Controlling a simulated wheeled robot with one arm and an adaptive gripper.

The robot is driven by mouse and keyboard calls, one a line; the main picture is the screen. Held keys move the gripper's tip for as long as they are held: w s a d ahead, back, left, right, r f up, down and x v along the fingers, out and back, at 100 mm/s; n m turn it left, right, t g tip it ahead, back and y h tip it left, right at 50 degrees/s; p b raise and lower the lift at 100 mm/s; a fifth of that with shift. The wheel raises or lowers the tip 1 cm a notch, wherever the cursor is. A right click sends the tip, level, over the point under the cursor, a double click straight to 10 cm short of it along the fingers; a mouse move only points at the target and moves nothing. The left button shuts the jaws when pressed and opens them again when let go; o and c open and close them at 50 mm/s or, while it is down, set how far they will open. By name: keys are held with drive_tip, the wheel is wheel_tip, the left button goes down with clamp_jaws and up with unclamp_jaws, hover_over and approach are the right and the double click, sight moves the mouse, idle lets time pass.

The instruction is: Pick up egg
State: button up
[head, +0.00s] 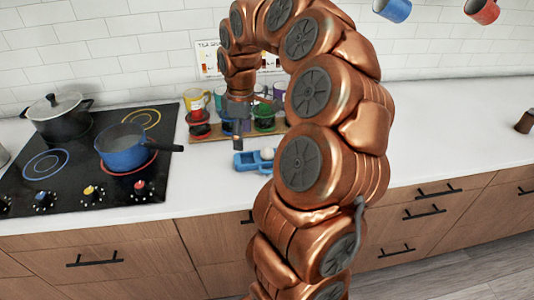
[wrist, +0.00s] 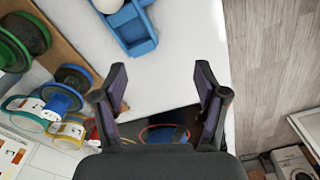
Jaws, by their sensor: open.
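The white egg (head: 267,154) sits in a small blue holder (head: 245,164) on the white counter, just in front of the wooden board. In the wrist view the egg (wrist: 106,4) is cut off by the top edge, in the blue holder (wrist: 143,47). My gripper (wrist: 161,88) is open with nothing between its fingers. In the head view my gripper (head: 237,140) hangs above the counter, just left of the holder and apart from the egg.
A wooden board (head: 208,138) with several colored cups and jars stands behind the holder. A blue saucepan (head: 122,147) and a dark lidded pot (head: 57,116) are on the black cooktop (head: 75,185) at left. The counter right of my arm is largely clear.

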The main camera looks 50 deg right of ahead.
hover_over(267, 147)
drive_tip(key=f, duration=0.2)
drive_tip(key=shift+w+f, duration=0.3)
drive_tip(key=shift+f, duration=0.05)
drive_tip(key=shift+d+f, duration=0.2)
wheel_tip(267, 147, down, 2)
drive_tip(key=shift+s+p, duration=0.1)
drive_tip(key=shift+p, duration=0.35)
drive_tip(key=shift+s+a+f+p, duration=0.1)
drive_tip(key=shift+a+f+p, duration=0.05)
drive_tip(key=shift+f+p, duration=0.4)
drive_tip(key=shift+s+f+p, duration=0.1)
drive_tip(key=shift+f+p, duration=0.7)
drive_tip(key=shift+f, duration=1.35)
drive_tip(key=c, duration=0.8)
